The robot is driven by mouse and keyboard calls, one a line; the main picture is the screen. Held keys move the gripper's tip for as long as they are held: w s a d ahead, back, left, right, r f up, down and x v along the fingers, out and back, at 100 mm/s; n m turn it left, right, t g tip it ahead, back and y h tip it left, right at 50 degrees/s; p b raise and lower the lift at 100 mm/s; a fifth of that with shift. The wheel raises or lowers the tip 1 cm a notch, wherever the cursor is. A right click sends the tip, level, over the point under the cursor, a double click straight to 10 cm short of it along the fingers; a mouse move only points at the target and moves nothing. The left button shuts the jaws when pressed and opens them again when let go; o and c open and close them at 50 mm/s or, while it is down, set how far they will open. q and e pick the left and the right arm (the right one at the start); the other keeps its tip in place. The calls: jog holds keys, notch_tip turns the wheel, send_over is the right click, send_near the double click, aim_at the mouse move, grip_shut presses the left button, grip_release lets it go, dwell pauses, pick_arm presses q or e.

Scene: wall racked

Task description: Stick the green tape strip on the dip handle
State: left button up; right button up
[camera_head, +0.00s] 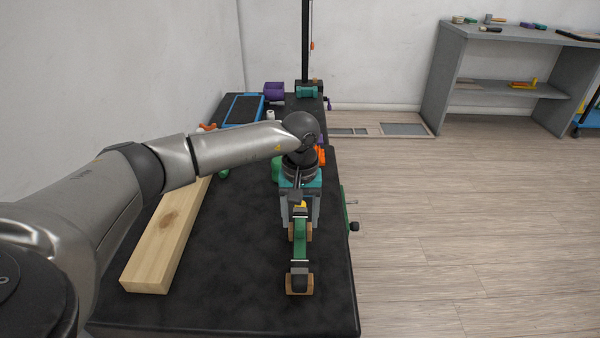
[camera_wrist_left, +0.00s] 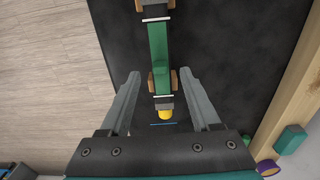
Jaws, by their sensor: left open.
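The dip handle (camera_head: 300,271) is a dark bar lying lengthwise on wooden blocks on the black bench, with a yellow tip at its far end. A flat green strip (camera_head: 301,245) runs along its middle, between two white bands; it also shows in the wrist view (camera_wrist_left: 159,48). I cannot tell whether this strip is loose or stuck. My left gripper (camera_head: 301,225) points down over the far part of the handle. In the wrist view its open fingers (camera_wrist_left: 160,75) stand on either side of the bar, apart from it. My right gripper is not in view.
A light wooden beam (camera_head: 168,237) lies on the bench left of the handle. A green clamp-like part with a black knob (camera_head: 354,227) sits at the right edge. A blue-framed panel (camera_head: 243,109) and purple box (camera_head: 274,91) stand behind. Bare bench lies between beam and handle.

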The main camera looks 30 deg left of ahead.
aim_at(300, 228)
pick_arm(q)
notch_tip(300, 228, up, 12)
jog(key=p, duration=0.3)
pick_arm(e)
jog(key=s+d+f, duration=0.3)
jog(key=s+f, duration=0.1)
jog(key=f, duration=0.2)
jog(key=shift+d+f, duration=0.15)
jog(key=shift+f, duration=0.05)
pick_arm(q)
jog(key=shift+f, duration=0.1)
